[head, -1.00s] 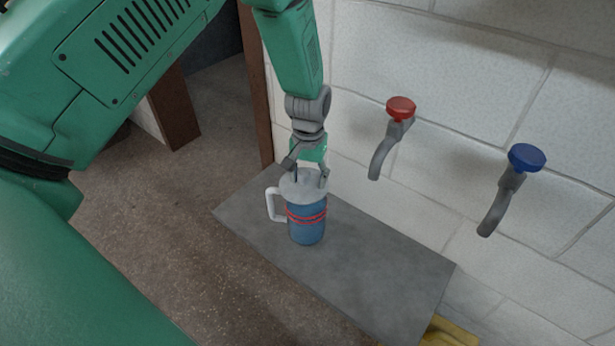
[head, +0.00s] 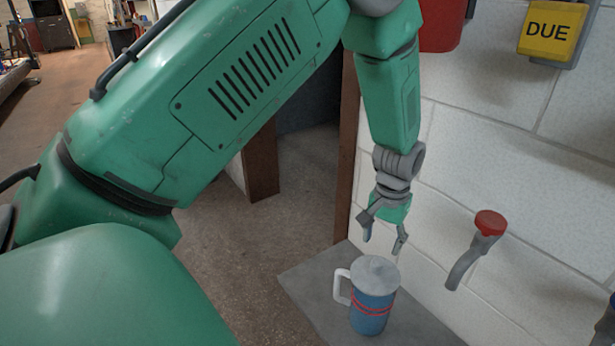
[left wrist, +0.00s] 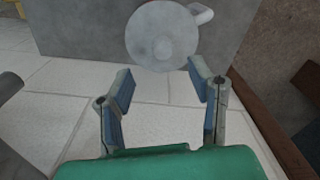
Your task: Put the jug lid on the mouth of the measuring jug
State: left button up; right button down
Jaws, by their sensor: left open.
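The measuring jug (head: 369,314) is blue with red bands and a white handle at its left. It stands upright on a grey bench in the head view. The grey round jug lid (head: 375,273) lies on the jug's mouth and looks level. In the left wrist view the lid (left wrist: 161,36) shows from above, covering the mouth, with the handle (left wrist: 201,14) beside it. My left gripper (head: 383,244) is open and empty above the lid, apart from it. Its fingers also show in the left wrist view (left wrist: 160,92). My right gripper is not in view.
The grey bench top (head: 318,287) stands against a white block wall. A tap with a red knob (head: 490,222) juts from the wall right of the jug. A yellow sign (head: 552,31) hangs higher up. A brown post (head: 347,150) stands behind my left arm.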

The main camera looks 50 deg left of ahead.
pick_arm(q)
jog(key=s+f+m, duration=0.1)
jog(key=s+f, duration=0.8)
jog(key=f, duration=0.1)
jog(key=s+d+f+m, duration=0.1)
jog(key=s+f, duration=0.2)
jog(key=s, duration=0.7)
jog(key=s+d+f+m, duration=0.1)
jog(key=s+d+f, duration=0.1)
jog(key=s, duration=0.8)
jog(key=shift+d+f+m, duration=0.3)
jog(key=shift+f+m, duration=0.1)
jog(key=shift+f, duration=0.4)
jog(key=shift+s+a, duration=0.1)
jog(key=shift+r, duration=0.1)
